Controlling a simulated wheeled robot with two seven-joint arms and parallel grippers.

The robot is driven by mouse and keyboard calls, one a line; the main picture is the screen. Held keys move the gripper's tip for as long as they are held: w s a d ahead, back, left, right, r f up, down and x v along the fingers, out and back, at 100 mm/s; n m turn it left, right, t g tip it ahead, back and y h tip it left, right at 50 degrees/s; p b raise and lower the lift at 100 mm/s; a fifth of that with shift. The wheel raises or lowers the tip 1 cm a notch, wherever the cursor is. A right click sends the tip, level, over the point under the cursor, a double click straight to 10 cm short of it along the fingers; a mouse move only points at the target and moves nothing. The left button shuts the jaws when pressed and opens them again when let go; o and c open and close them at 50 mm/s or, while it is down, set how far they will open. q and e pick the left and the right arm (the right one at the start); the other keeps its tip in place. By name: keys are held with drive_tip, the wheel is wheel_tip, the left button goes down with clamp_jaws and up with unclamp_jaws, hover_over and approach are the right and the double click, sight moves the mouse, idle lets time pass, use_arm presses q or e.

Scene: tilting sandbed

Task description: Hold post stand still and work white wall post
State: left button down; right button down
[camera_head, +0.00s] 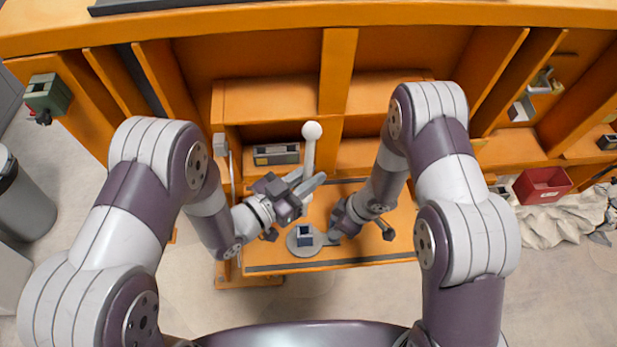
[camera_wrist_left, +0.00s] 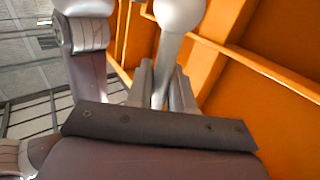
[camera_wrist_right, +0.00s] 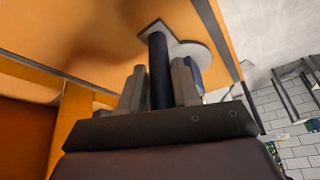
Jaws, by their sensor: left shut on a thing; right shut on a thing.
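The white wall post (camera_head: 309,152) is a pale rod with a round ball on top, standing near the middle of the head view. My left gripper (camera_head: 308,183) is shut on its shaft below the ball. In the left wrist view the white post (camera_wrist_left: 168,50) runs between both fingers. The post stand (camera_head: 292,241) shows as a grey round base with a dark blue block on the orange shelf. My right gripper (camera_wrist_right: 160,75) is shut on the stand's dark upright, with the grey base (camera_wrist_right: 195,52) beyond it. In the head view my right wrist hides most of that grip.
The orange bench frame (camera_head: 338,70) has upright ribs behind the arms. A dark grey box (camera_head: 276,154) sits in a recess behind the left gripper. A red bin (camera_head: 542,185) stands at the right, and a green-grey box (camera_head: 47,95) is at the far left.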

sight(308, 160)
use_arm(q)
drive_tip(key=shift+r, duration=1.4)
drive_tip(key=shift+r, duration=0.1)
drive_tip(key=shift+r, duration=1.3)
drive_tip(key=s, duration=0.8)
drive_tip(key=shift+d, duration=0.15)
